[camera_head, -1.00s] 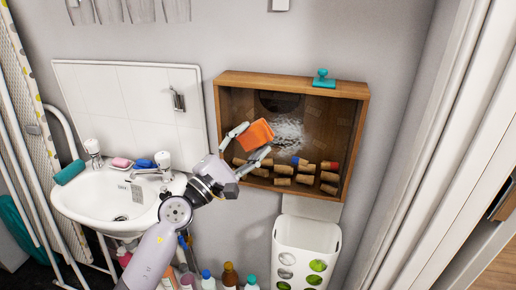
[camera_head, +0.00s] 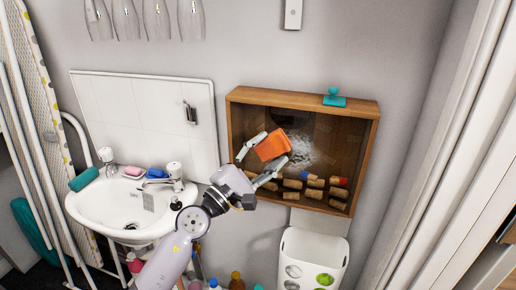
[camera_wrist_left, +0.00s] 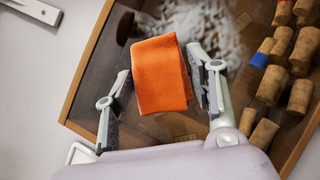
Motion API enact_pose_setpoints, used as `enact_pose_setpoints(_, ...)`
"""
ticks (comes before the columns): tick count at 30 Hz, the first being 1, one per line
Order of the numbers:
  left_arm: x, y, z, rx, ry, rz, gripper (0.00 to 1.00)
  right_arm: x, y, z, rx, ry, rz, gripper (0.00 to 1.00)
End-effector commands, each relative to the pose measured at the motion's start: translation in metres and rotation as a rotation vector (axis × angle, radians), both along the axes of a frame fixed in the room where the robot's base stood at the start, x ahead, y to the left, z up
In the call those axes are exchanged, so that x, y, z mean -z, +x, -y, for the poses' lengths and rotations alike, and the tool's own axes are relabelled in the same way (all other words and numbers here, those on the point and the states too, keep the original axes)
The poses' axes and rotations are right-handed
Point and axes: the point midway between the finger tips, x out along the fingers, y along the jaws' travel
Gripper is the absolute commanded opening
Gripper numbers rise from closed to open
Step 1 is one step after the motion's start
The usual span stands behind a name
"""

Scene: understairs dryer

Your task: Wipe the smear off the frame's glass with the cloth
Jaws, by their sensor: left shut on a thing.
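The wooden box frame (camera_head: 233,128) hangs on the wall with a dark glass front. A whitish smear (camera_head: 303,150) shows on the glass, right of the cloth; in the wrist view it lies beyond the cloth (camera_wrist_left: 210,25). My left gripper (camera_head: 263,158) is shut on the folded orange cloth (camera_head: 272,146), which also shows between the fingers in the wrist view (camera_wrist_left: 161,77). The cloth is in front of the glass, left of the smear's middle, and hides part of the glass. I cannot tell whether it touches the glass. My right gripper is not in view.
Several corks (camera_head: 312,190) lie in the frame's bottom. A teal stamp-like object (camera_head: 334,98) stands on its top edge. A sink (camera_head: 130,205) is to the left, a white bin (camera_head: 312,262) below. Bottles (camera_head: 236,281) stand low by my arm. A white door frame (camera_head: 450,150) bounds the right.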

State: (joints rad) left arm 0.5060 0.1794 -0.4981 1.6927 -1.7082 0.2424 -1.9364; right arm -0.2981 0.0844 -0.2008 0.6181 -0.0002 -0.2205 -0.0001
Motion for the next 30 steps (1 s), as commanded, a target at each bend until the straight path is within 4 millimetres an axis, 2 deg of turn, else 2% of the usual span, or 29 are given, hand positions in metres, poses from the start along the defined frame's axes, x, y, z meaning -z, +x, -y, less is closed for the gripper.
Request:
enact_pose_setpoints(3, -0.001, -0.003, 0.01, 0.001, 0.0, -0.001, 0.29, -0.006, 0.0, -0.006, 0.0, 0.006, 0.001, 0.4)
enact_pose_setpoints(9, 0.0, -0.005, 0.015, 0.0, 0.001, -0.001, 0.29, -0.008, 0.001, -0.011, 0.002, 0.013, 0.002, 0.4)
enact_pose_setpoints(21, -0.001, -0.013, 0.047, 0.002, -0.001, -0.001, 0.29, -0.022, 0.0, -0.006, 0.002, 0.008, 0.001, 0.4)
enact_pose_setpoints(30, -0.001, -0.016, 0.058, 0.001, 0.001, -0.001, 0.29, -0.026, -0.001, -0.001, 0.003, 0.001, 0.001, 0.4)
